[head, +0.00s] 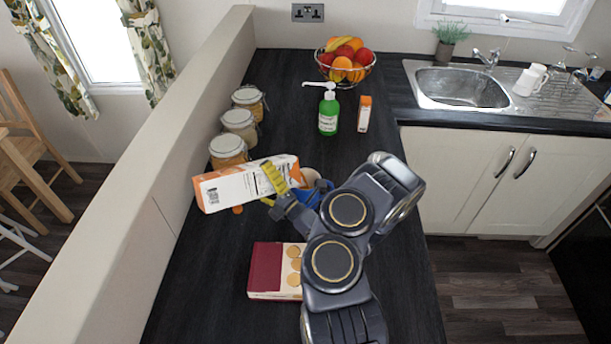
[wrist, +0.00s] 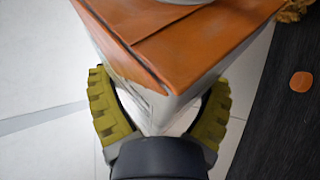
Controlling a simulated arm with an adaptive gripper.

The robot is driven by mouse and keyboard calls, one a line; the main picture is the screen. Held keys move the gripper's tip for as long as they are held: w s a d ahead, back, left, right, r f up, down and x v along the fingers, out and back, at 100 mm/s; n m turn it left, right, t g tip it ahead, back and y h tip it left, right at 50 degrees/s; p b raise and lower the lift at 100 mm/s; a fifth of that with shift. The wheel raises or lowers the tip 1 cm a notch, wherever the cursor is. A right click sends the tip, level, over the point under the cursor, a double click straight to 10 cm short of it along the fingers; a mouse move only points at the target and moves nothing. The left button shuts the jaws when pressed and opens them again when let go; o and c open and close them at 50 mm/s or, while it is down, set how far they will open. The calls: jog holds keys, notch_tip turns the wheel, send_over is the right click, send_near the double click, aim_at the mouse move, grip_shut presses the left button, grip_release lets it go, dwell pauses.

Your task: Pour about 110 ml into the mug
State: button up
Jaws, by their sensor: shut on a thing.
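My gripper (head: 273,181), with yellow ribbed finger pads, is shut on a white and orange carton (head: 238,186). The carton lies tilted far over, close to level, above the counter by the jars. In the wrist view the carton (wrist: 180,45) fills the top middle between the two yellow pads, its orange face towards the camera. I cannot see any liquid flowing. A white mug (head: 531,79) stands on the sink drainer.
An orange cap (head: 237,209) lies on the dark counter. Glass jars (head: 240,124) line the left wall.

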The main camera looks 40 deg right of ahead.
aim_at(257, 192)
dwell(0.5)
jog(key=shift+r+n, duration=0.15)
jog(key=shift+n, duration=0.35)
jog(key=f+n+g, duration=0.1)
jog(key=n, duration=0.1)
jog(key=a+f+n+y, duration=0.1)
jog(key=f+n, duration=0.1)
jog(key=f+n+g+y, duration=0.1)
jog(key=n, duration=0.1)
jog(key=shift+w+a+f+g, duration=0.1)
jog(key=shift+a+f+g, duration=0.1)
jog(key=shift+a+g, duration=0.1)
jog(key=shift+d+r+n, duration=0.1)
jog(key=shift+n, duration=0.4)
dwell(0.5)
